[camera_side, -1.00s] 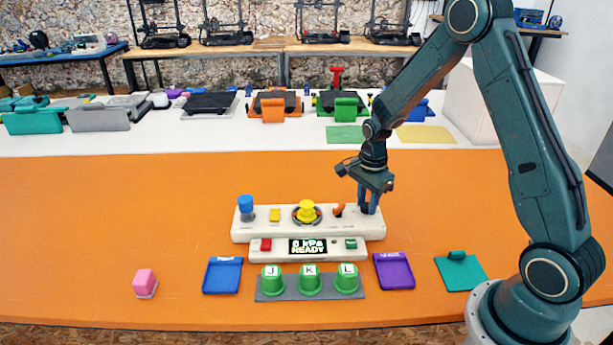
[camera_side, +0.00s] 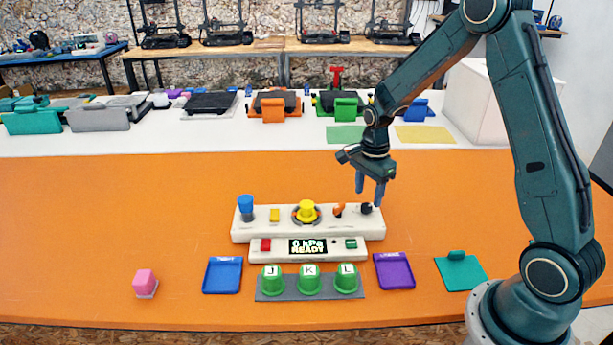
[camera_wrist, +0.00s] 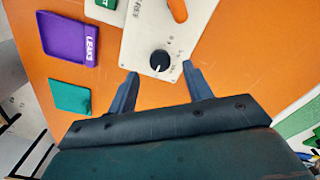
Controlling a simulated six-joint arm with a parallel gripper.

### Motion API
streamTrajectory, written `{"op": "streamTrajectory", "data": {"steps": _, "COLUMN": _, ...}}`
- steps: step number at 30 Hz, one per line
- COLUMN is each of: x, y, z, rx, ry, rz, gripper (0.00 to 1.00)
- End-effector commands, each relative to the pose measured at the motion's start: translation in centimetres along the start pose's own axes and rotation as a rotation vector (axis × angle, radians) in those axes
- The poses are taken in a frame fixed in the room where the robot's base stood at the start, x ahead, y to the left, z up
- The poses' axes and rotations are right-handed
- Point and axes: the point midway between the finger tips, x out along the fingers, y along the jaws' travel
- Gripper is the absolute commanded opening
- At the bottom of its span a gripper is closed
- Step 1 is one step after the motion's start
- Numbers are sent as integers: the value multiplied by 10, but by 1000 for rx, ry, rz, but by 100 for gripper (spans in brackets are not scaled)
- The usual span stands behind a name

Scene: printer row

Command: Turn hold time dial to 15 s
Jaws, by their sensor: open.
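The hold time dial is a small black knob (camera_side: 366,208) at the right end of the white control panel (camera_side: 240,233). In the wrist view the black knob (camera_wrist: 160,61) shows a white pointer line toward its lower edge; the marks around it are too small to read. My gripper (camera_side: 370,196) is open and empty, just above the knob in the side view. In the wrist view the fingertips of my gripper (camera_wrist: 160,70) stand on either side of the knob, apart from it.
An orange lever (camera_side: 339,209) stands just left of the knob, then a yellow knob (camera_side: 307,211), a yellow button (camera_side: 274,215) and a blue knob (camera_side: 246,204). A display (camera_side: 307,246) reads "0 kPa READY". A purple tray (camera_side: 394,271) and green cups (camera_side: 309,280) lie in front.

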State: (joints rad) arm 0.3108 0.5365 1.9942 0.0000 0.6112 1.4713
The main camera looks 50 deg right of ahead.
Motion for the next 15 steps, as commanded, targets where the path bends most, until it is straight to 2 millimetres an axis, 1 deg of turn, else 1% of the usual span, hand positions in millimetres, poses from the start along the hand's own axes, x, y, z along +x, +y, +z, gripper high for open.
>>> {"op": "streamTrajectory", "data": {"steps": 1, "x": -9, "y": -1, "z": 0, "rx": 0, "ry": 1, "rz": -6, "gripper": 50}}
{"op": "streamTrajectory", "data": {"steps": 9, "x": -55, "y": -1, "z": 0, "rx": 0, "ry": 1, "rz": -6, "gripper": 50}}
{"op": "streamTrajectory", "data": {"steps": 15, "x": -85, "y": -1, "z": 0, "rx": 1, "ry": 1, "rz": -5, "gripper": 50}}
